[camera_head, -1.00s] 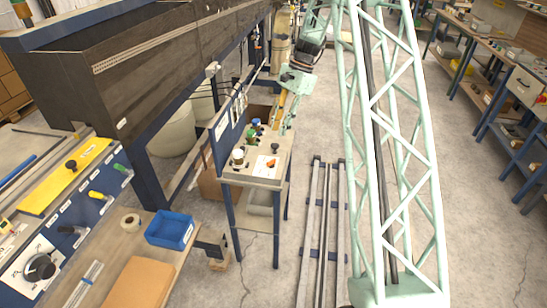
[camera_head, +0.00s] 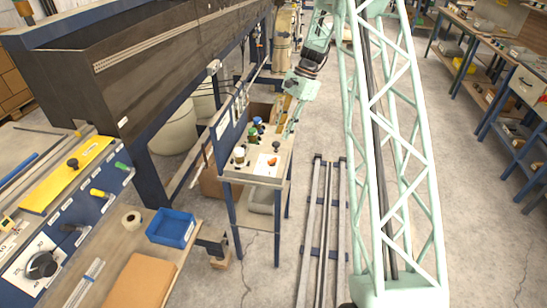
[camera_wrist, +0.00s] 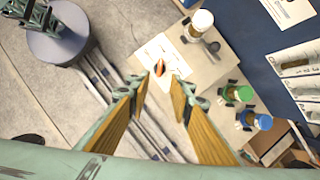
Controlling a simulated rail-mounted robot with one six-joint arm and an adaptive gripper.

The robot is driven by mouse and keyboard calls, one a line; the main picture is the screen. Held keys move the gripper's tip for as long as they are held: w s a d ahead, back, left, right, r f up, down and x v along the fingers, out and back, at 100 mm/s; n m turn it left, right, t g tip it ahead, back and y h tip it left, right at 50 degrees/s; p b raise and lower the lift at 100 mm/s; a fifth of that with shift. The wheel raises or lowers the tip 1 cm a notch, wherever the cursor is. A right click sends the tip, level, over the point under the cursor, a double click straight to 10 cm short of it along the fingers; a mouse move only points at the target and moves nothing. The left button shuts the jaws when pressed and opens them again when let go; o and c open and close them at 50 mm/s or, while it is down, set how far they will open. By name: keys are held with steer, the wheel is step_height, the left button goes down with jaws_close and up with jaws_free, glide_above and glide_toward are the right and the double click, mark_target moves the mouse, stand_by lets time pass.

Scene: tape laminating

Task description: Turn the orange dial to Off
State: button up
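The orange dial (camera_head: 272,161) sits on a white label plate on top of the small bench (camera_head: 258,181). In the wrist view the dial (camera_wrist: 159,68) looks like a small orange-red knob with a dark part on the white sheet (camera_wrist: 163,58). The printed markings are too small to read, so its setting cannot be told. My gripper (camera_wrist: 161,88) is open and empty, with its two tan-padded fingers spread. The dial shows just beyond the gap between the fingertips, apart from them. In the head view my gripper (camera_head: 287,122) hangs at the bench's far right side.
A white-capped fitting (camera_wrist: 201,22), a green-capped one (camera_wrist: 239,93) and a blue-capped one (camera_wrist: 262,122) stand near the dial. A dark blue panel (camera_head: 228,128) rises along the bench's left side. Floor rails (camera_head: 323,220) run to its right.

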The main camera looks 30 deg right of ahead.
mark_target(273, 159)
steer(key=x, duration=1.3)
steer(key=shift+d, duration=0.1)
steer(key=shift+c, duration=0.5)
jaws_close()
